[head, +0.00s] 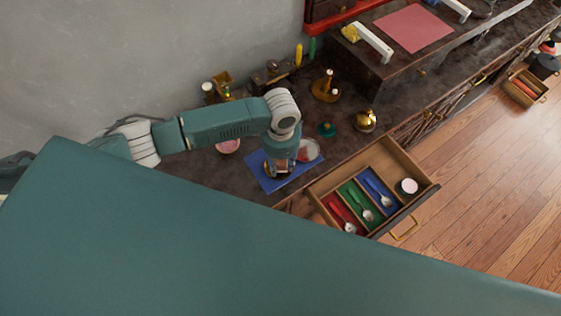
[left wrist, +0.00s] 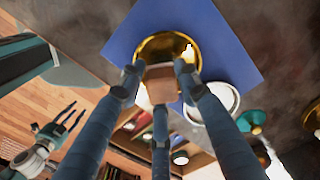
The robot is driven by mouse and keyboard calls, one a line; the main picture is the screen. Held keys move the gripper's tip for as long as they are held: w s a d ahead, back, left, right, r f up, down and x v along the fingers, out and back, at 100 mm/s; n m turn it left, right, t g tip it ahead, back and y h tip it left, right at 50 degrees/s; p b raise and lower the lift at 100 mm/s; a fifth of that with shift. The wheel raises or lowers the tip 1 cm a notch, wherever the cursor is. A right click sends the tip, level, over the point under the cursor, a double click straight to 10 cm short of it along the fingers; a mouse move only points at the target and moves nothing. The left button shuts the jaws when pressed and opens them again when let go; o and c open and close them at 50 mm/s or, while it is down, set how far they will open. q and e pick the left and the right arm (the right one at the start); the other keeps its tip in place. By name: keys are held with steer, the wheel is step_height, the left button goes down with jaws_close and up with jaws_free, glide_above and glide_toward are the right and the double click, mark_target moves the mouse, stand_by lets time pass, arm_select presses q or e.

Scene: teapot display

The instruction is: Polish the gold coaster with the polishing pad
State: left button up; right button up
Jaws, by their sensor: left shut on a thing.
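A round gold coaster (left wrist: 157,47) lies on a blue mat (left wrist: 118,42) in the left wrist view. In the head view the blue mat (head: 256,172) lies on the dark counter, and my left gripper (head: 281,172) covers most of the coaster. My left gripper (left wrist: 160,78) is shut on a small tan polishing pad (left wrist: 161,88). The pad is over the coaster's near edge; I cannot tell whether it touches. My right gripper (left wrist: 68,117) shows open and empty at the left of the left wrist view, away from the mat; it is hidden in the head view.
A teal lidded piece (head: 326,129) and a gold pot (head: 365,121) stand further right. An open drawer (head: 417,204) with red, green and blue compartments holding spoons juts out below the counter.

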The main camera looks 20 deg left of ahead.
arm_select(q)
steer(key=shift+f, duration=0.4)
